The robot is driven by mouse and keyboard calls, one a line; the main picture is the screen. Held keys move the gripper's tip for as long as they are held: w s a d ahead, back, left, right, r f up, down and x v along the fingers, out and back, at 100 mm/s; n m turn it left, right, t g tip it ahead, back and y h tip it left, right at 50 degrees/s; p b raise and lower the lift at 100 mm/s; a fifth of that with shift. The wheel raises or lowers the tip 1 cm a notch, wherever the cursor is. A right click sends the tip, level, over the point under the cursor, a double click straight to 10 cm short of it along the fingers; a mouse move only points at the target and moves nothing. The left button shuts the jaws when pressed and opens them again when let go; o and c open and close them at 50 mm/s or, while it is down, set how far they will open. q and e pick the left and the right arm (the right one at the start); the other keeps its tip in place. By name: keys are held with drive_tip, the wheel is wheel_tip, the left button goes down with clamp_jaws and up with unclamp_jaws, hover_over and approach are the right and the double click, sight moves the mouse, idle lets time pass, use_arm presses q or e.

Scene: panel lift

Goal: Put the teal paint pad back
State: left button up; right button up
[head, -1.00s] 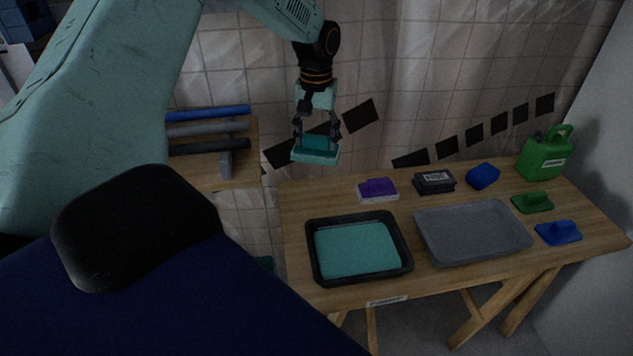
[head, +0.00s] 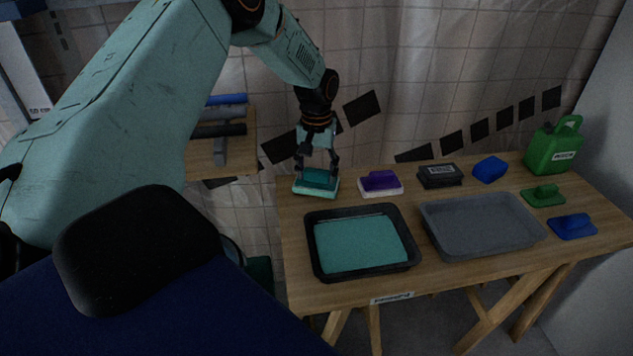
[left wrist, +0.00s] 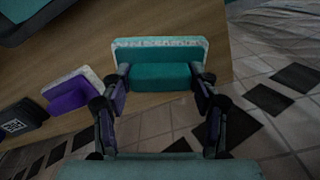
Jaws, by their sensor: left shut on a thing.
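The teal paint pad (head: 317,183) is at the back left corner of the wooden table (head: 300,245), left of the purple pad. It has a teal handle block and a pale, teal-stained base. My left gripper (head: 317,170) is above it and shut on its handle, pointing down. In the left wrist view the teal pad (left wrist: 160,76) sits between the two fingers (left wrist: 160,92), with the table edge close by. I cannot tell whether its base touches the tabletop. My right gripper does not show.
A black tray of teal paint (head: 360,245) stands in front of the pad. A grey tray (head: 480,225) is to its right. The purple pad (head: 381,182), a black box (head: 440,176), a blue sponge-like block (head: 490,169), a green can (head: 555,146), a green pad (head: 543,195) and a blue pad (head: 572,226) occupy the table.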

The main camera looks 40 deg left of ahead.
sight(316, 171)
use_arm(q)
drive_tip(key=shift+s+f+b, duration=0.2)
drive_tip(key=shift+f+b, duration=0.15)
drive_tip(key=shift+f, duration=0.9)
drive_tip(key=shift+w+f, duration=0.15)
drive_tip(key=shift+w, duration=0.05)
drive_tip(key=o, duration=0.9)
drive_tip(key=shift+s, duration=0.15)
drive_tip(key=shift+o, duration=1.3)
wheel_tip(316, 171, up, 12)
drive_tip(key=p, duration=0.3)
drive_tip(key=shift+p, duration=0.35)
